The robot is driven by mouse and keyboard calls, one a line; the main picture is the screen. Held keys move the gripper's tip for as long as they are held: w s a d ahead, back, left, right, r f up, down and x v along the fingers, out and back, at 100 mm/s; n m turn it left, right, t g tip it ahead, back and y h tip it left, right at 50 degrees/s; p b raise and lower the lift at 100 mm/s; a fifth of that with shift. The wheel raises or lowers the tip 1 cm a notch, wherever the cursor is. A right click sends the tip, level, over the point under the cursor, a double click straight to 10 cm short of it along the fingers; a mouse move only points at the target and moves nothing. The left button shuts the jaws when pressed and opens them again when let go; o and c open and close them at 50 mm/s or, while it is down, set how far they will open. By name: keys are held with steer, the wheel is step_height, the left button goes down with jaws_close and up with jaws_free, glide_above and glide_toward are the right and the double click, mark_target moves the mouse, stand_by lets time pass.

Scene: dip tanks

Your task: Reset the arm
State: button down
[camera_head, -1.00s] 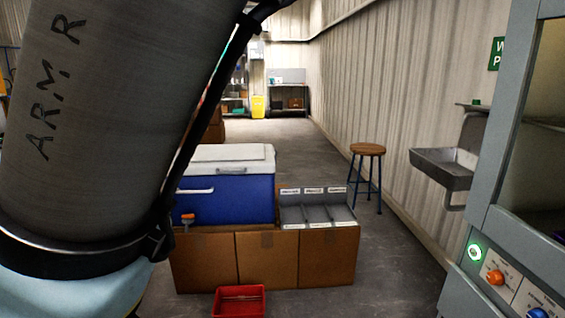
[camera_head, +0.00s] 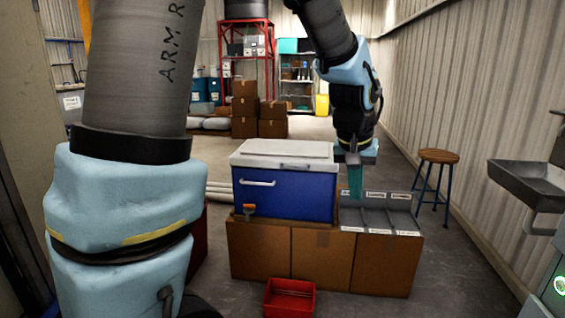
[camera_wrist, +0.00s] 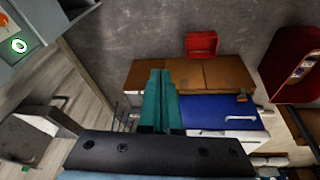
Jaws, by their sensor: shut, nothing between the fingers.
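My gripper (camera_head: 355,182) hangs fingers down at the end of my arm, in front of the sorting rack (camera_head: 378,218) in the head view. Its teal fingers lie together with nothing between them. In the wrist view the closed fingers (camera_wrist: 161,98) point toward the cardboard boxes (camera_wrist: 205,73). The gripper looks apart from the rack, but the exact gap is hard to judge. My arm is bent, with its upper link large at the left of the head view.
A blue cooler (camera_head: 287,193) with a white lid stands on cardboard boxes (camera_head: 322,262) beside the rack. A red bin (camera_head: 290,298) sits on the floor in front. A stool (camera_head: 438,158) and a wall sink (camera_head: 528,180) stand right. Open floor lies behind.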

steer(key=s+a+f+n, duration=0.1)
steer(key=a+f, duration=0.1)
steer(key=a, duration=0.7)
steer(key=s+a+f+n+y, duration=0.1)
steer(key=a+f, duration=0.2)
steer(key=a, duration=0.6)
steer(key=s+a+f+n+g+y, duration=0.1)
steer(key=a+f+n, duration=0.1)
steer(key=a, duration=0.7)
steer(key=shift+s+a+f, duration=0.2)
steer(key=shift+s+a, duration=0.2)
